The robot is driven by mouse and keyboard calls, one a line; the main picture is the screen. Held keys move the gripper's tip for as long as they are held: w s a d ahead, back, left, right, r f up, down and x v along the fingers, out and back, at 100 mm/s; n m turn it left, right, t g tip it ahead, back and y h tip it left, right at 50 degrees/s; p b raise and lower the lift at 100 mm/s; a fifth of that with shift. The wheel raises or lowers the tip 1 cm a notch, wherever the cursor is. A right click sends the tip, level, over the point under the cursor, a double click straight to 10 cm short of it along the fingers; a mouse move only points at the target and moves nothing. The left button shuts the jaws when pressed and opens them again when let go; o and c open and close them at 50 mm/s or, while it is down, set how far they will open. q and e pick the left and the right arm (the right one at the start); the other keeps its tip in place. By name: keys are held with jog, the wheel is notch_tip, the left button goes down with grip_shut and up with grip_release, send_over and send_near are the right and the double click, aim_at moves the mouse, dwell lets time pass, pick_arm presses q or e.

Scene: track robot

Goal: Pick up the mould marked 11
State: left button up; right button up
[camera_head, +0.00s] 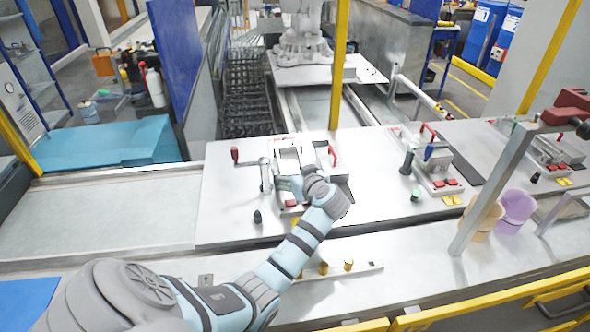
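No number 11 is legible in the head view, so I cannot tell which item is the marked mould. A metal mould-like fixture (290,150) with a red-handled lever lies on the grey worktable (225,205), partly hidden by my arm. My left gripper (283,183) is over the near part of this fixture, its wrist to the right. The fingers are small and blend with the metal, so I cannot tell if they touch or hold anything. A similar fixture (432,168) with red buttons lies farther right. My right gripper is out of view.
A yellow post (339,70) rises behind the fixture. A purple cup (516,208) and a tan cup (481,218) stand at the right, near a grey frame post (492,190). A yellow rail (470,303) runs along the front. The left tabletop (110,215) is clear.

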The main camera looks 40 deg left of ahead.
pick_arm(q)
jog(key=shift+s+r, duration=0.15)
jog(key=shift+s, duration=0.05)
jog(key=shift+s+a+r, duration=0.1)
jog(key=shift+s, duration=0.1)
jog(key=c, duration=0.4)
jog(key=shift+w, duration=0.1)
jog(key=c, duration=1)
